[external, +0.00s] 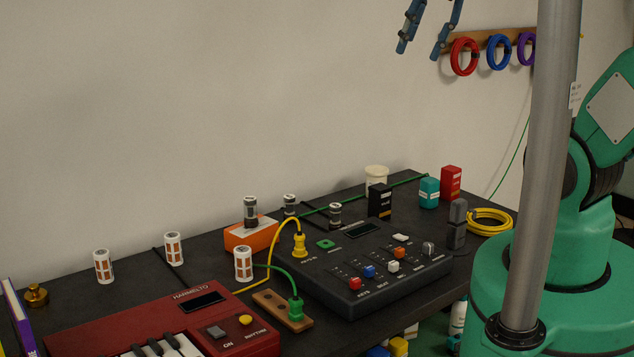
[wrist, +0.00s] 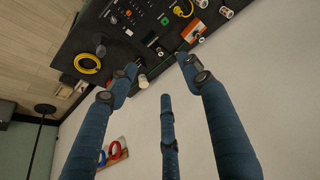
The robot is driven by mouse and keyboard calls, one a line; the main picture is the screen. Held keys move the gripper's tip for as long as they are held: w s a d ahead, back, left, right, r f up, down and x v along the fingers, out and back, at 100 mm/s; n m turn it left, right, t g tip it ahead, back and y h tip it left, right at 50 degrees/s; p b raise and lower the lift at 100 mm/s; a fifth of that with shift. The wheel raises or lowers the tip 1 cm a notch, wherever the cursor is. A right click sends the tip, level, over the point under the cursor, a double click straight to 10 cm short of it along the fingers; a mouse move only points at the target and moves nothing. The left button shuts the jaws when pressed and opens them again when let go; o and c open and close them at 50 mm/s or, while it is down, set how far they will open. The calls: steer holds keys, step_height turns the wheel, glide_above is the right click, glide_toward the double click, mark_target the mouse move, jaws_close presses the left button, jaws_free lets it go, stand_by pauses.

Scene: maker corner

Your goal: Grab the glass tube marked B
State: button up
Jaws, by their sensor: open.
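Three small glass tubes with dark caps show in the external view. One (external: 250,210) stands on an orange block (external: 250,234), one (external: 290,204) is to its right at the back, and one (external: 335,214) stands behind the black mixer. Their markings are too small to read, so I cannot tell which is B. My gripper (external: 420,50) is high above the table, near the top edge, apart from everything. Its fingers are spread and empty, as the wrist view (wrist: 158,68) also shows. The orange block (wrist: 193,31) shows beyond the fingers there.
The black mixer (external: 345,300) with a yellow and a green cable fills the table's middle. A red keyboard (external: 150,310) is at front left. White-and-orange cylinders (external: 173,248), a white cup (external: 376,176), dark, teal and red boxes (external: 451,182) and a yellow cable coil (external: 490,220) stand around.

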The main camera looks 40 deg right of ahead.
steer(key=w+d+f+g, duration=0.1)
steer(key=w+d+f, duration=0.15)
steer(key=w, duration=0.85)
steer(key=n+g+p, duration=0.1)
steer(key=g+p, duration=0.1)
steer(key=g, duration=0.2)
glide_above(335, 205)
step_height(335, 205, down, 35)
steer(key=shift+f, duration=0.2)
steer(key=shift+f+b, duration=0.65)
steer(key=shift+f, duration=3.6)
